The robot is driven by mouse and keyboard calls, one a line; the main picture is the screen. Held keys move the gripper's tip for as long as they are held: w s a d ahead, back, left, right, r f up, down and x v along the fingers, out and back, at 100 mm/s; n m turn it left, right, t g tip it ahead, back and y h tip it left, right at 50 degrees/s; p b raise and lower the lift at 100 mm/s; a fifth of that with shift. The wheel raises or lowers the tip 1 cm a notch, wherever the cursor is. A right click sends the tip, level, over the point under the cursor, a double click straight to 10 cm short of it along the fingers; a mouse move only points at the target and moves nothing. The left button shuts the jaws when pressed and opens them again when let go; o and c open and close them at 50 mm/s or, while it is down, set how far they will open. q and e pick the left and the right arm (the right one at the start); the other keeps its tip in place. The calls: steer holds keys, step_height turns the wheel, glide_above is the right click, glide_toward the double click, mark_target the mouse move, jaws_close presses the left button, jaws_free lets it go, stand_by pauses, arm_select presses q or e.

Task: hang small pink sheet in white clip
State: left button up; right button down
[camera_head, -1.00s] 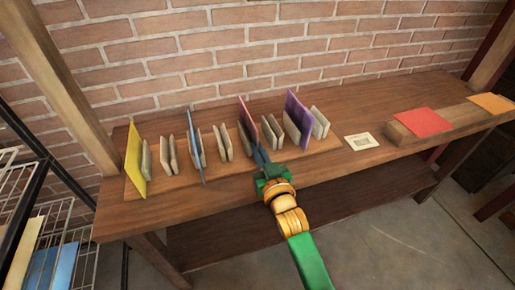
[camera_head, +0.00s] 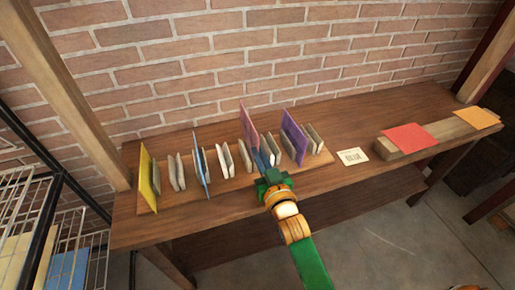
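The small pink sheet (camera_head: 248,127) stands upright, raised a little above the row of clips on the wooden bench. My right gripper (camera_head: 262,160) is at its lower edge and appears shut on it; the fingertips are partly hidden. The white clip (camera_head: 225,161), a pair of pale upright plates, stands left of the sheet with nothing visible between its plates. My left gripper is not in view.
Greyish clips (camera_head: 177,172) stand along the board, with a yellow sheet (camera_head: 149,180), blue sheet (camera_head: 201,166) and purple sheet (camera_head: 294,138) among them. A card (camera_head: 353,156) lies right. Red (camera_head: 410,138) and orange (camera_head: 477,118) sheets lie on a wooden block. A brick wall stands behind.

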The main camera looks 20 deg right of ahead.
steer(key=shift+s+d+r+p, duration=0.1)
steer(key=shift+s+p, duration=1.05)
steer(key=shift+s, duration=1.7)
